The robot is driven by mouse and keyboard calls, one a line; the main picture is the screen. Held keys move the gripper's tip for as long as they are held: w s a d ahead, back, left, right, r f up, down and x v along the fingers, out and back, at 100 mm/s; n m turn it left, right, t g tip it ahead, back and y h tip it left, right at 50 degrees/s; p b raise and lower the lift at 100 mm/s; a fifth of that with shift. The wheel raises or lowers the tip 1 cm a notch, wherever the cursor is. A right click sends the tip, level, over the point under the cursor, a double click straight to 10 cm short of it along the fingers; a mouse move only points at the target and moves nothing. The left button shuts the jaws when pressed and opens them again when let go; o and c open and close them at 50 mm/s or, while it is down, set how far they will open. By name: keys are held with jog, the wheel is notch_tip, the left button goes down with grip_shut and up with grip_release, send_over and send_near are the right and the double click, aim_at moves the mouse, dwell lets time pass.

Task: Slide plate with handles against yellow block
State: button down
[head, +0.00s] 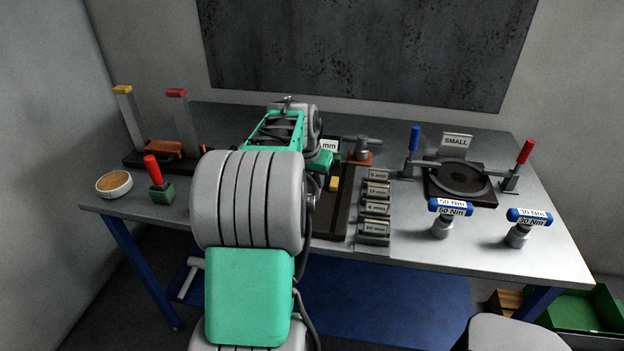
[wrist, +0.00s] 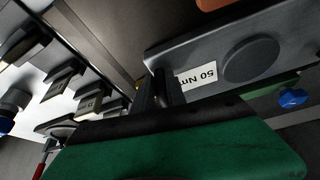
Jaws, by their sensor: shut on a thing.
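The small yellow block (head: 333,184) sits on a dark base (head: 330,222) just right of my arm in the head view. In the wrist view a grey plate (wrist: 210,62) carries a round disc and a label reading 50 Nm upside down. My gripper (wrist: 160,90) is at the plate's near edge, shut on a narrow dark upright piece that looks like a handle. The grip is partly hidden by the gripper's green and black body.
A row of labelled mm blocks (head: 375,205) stands right of the dark base. Farther right are a round fixture (head: 461,178) and two blue-topped Nm tools (head: 450,208). A red-handled green block (head: 161,189) and a bowl (head: 114,184) stand left.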

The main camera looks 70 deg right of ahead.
jog(key=shift+s+d, duration=0.2)
jog(key=shift+s, duration=0.95)
jog(key=c, duration=1.5)
grip_release()
jog(key=shift+s, duration=0.15)
jog(key=shift+o, duration=1.1)
jog(key=b+v, duration=0.1)
jog(key=v, duration=0.6)
jog(key=shift+r, duration=0.4)
jog(key=shift+a, duration=0.15)
